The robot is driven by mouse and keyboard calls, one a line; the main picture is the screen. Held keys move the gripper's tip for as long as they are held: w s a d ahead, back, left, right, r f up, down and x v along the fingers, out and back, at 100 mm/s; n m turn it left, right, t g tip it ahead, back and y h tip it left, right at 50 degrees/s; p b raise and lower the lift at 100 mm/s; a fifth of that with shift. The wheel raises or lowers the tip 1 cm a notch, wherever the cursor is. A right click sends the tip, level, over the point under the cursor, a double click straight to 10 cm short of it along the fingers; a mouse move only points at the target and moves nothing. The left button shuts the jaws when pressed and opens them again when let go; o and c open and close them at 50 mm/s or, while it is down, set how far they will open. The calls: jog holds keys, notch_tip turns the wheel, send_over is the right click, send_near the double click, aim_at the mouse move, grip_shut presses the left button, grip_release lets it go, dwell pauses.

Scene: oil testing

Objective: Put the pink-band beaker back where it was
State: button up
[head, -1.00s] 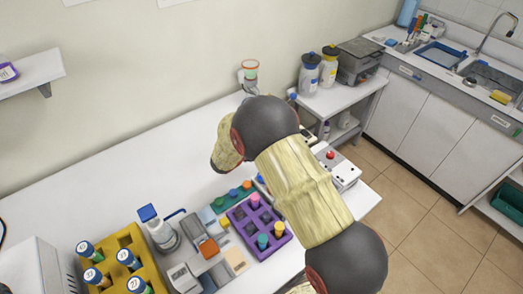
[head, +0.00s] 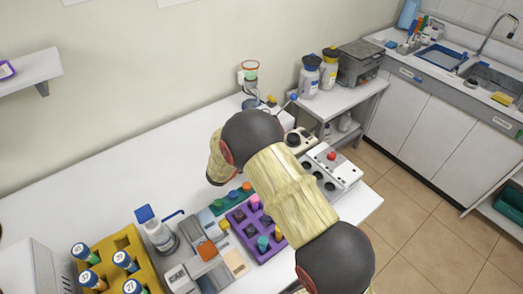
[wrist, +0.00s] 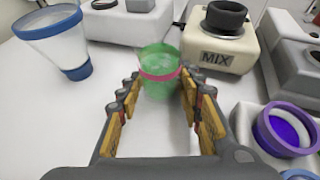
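The pink-band beaker (wrist: 159,62) is a small translucent green cup with a pink band around its middle, seen upright in the wrist view. My gripper (wrist: 161,78) has its two fingertips at either side of the beaker, at the height of the band, and looks shut on it. Whether the beaker's base touches the white surface is hard to tell. In the head view my own arm hides the gripper and the beaker.
The MIX device (wrist: 222,38) stands right of the beaker, a clear blue-rimmed vessel (wrist: 55,45) to the left, and a purple ring (wrist: 285,130) to the near right. In the head view, a purple rack (head: 240,222) and yellow rack (head: 133,247) occupy the table (head: 130,165).

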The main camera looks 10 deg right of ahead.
jog(key=o, duration=0.4)
